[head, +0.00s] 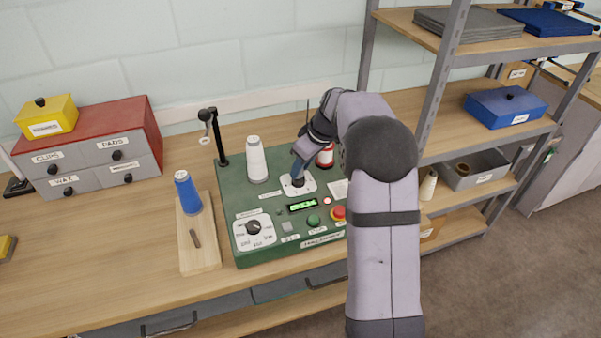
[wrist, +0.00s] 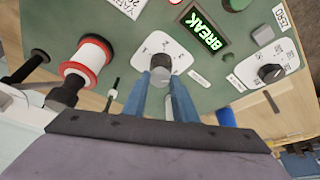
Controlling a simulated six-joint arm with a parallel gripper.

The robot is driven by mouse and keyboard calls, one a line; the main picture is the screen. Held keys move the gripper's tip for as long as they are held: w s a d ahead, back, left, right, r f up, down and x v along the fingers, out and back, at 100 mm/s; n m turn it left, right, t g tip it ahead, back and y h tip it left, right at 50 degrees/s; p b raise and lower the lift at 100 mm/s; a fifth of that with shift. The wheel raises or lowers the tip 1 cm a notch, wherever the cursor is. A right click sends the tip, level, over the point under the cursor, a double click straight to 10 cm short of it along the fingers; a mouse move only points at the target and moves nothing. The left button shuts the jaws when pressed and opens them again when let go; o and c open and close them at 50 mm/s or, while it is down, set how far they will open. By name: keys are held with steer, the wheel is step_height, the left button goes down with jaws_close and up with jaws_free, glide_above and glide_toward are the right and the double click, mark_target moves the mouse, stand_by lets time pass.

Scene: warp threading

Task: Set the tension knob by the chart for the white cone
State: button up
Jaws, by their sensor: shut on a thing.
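In the head view the dial plate (head: 309,186) is partly covered by my gripper (head: 298,180). In the wrist view my gripper (wrist: 160,75) has its blue fingers shut on the knob from above. The white cone (head: 257,160) stands upright on the panel's back left. A small white card (head: 338,190) lies right of the knob; its print is too small to read, and I cannot tell if it is the chart.
A green display (wrist: 207,32) reads BREAK. A second dial with a black knob (head: 254,227) is at front left. A red button (head: 339,212) and green button (head: 313,220) sit at the front. A red-and-white spool (wrist: 87,60) stands near my gripper. A blue cone (head: 187,192) stands on a board at left.

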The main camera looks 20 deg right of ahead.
steer(key=shift+w+d+n+g+y, duration=0.15)
steer(key=shift+n+g+y, duration=0.3)
steer(key=shift+n, duration=1.15)
steer(key=o, duration=1)
steer(key=shift+o, duration=0.2)
steer(key=shift+r+b, duration=0.15)
steer(key=shift+b, duration=0.15)
steer(key=b+v, duration=0.1)
steer(key=v, duration=0.6)
